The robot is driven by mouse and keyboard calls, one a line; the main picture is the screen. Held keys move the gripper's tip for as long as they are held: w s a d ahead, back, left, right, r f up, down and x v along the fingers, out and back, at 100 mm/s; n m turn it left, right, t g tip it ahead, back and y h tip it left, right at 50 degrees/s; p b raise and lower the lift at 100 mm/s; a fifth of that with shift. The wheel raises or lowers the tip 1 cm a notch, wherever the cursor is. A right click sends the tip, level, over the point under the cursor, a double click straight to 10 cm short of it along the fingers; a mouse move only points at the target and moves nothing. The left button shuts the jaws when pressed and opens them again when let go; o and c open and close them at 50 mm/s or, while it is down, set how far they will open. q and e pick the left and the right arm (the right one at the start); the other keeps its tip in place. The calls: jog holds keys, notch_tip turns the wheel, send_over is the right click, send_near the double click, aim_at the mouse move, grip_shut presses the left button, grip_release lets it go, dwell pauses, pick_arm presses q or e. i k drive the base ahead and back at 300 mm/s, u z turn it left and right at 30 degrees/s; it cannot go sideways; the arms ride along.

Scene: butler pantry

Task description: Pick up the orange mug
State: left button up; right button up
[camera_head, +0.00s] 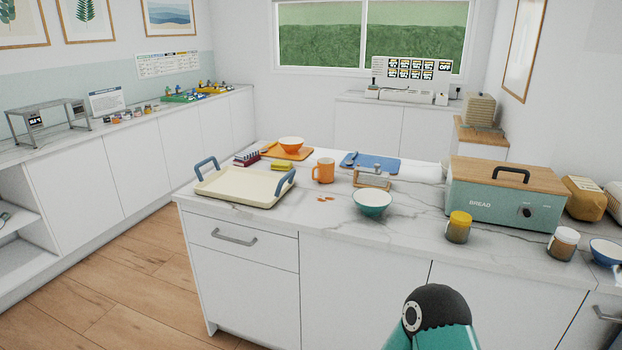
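The orange mug (324,171) stands upright on the white marble-topped island (315,235). Its handle points left. It is between the cream tray with blue handles (240,188) on its left and a small wooden holder (371,178) on its right. No gripper fingers show in the head view. A dark rounded joint with a teal link of one of my arms shows at the bottom, in front of the island and well short of the mug.
A teal bowl (372,203) stands in front of the wooden holder. Small orange-brown pieces (326,199) lie before the mug. An orange bowl (291,144) and a blue mat (370,162) are behind.

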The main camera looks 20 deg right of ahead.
aim_at(325, 166)
jog(key=z, duration=0.2)
jog(key=i, duration=0.9)
jog(key=u, duration=0.1)
